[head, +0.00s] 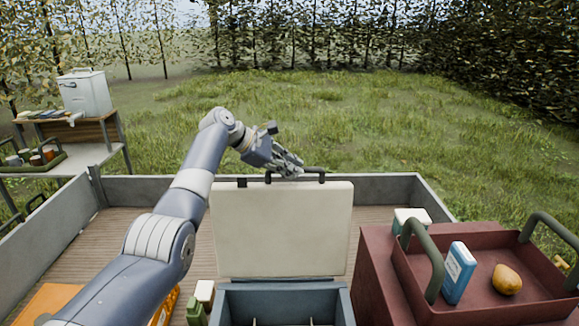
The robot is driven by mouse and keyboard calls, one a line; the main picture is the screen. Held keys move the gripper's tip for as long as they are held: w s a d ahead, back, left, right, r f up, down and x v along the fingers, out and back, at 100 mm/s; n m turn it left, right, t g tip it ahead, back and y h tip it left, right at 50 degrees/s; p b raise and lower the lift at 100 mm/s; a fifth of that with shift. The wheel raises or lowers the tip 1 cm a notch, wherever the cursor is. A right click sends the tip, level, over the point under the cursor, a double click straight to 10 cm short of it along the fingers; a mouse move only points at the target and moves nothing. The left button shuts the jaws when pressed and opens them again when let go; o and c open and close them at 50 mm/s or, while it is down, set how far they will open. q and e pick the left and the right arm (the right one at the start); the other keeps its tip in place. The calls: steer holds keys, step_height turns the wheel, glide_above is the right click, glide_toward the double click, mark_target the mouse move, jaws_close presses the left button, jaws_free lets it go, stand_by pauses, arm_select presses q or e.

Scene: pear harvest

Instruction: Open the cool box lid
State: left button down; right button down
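The cool box (340,302) is blue-grey and stands at the bottom middle of the head view. Its pale lid (282,232) stands upright at the far side of the box, so the box is open and part of its inside shows. A dark handle (314,171) sits on the lid's top edge. My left gripper (291,168) is at this handle, overlapping it in the picture. Its fingers are small and seen from behind, so I cannot tell whether they close around the handle. My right gripper is out of view.
At right, a dark red tray (478,238) with green handles holds a blue-and-white carton (458,272) and a yellow pear (507,279). Small containers stand left of the box. Grey side walls (385,188) edge the wooden deck. A bench (85,155) stands outside at left.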

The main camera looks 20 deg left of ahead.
arm_select(q)
steer(key=c, duration=1.6)
jaws_free()
steer(key=shift+s+f, duration=0.15)
steer(key=shift+f, duration=0.35)
steer(key=shift+c, duration=0.2)
steer(key=shift+o, duration=0.4)
steer(key=shift+w, duration=0.25)
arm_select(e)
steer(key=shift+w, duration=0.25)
arm_select(q)
steer(key=shift+r, duration=0.1)
steer(key=shift+r, duration=0.1)
steer(key=v, duration=1.2)
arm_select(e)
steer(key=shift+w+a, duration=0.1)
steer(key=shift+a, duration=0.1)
arm_select(q)
steer(key=shift+a, duration=0.1)
